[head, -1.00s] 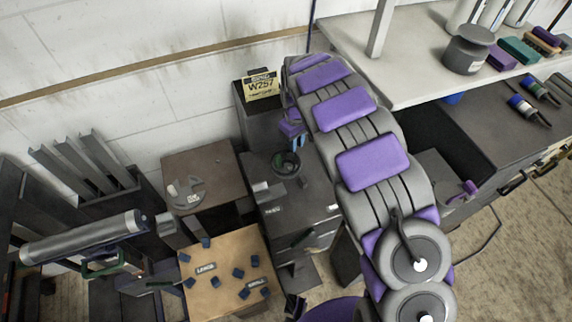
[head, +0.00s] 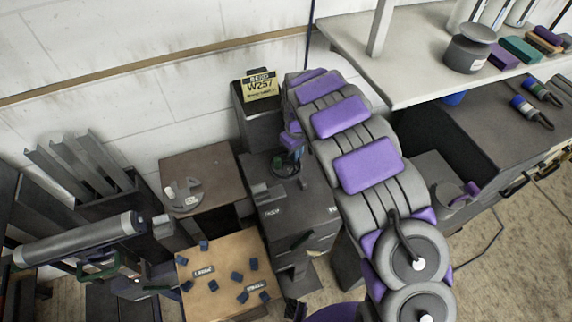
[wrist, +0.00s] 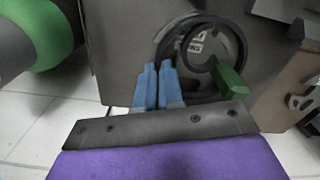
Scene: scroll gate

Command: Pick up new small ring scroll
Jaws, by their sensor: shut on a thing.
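The small ring scroll is a dark ring with a smaller loop inside and a green block at its side (wrist: 233,82). In the wrist view it stands against a grey surface, just beyond my gripper (wrist: 158,68). The blue fingers are close together at the ring's left rim and shut on it; the exact contact is partly hidden. In the head view, my gripper (head: 291,147) is over the ring (head: 286,168), on top of the dark cabinet (head: 293,205). My arm hides part of that area.
A brown box (head: 200,165) with a grey disc piece (head: 184,196) stands left of the cabinet. A tan board (head: 225,270) with several blue pegs is in front. A yellow W257 sign (head: 260,86) is behind. A light worktop (head: 410,60) is at right.

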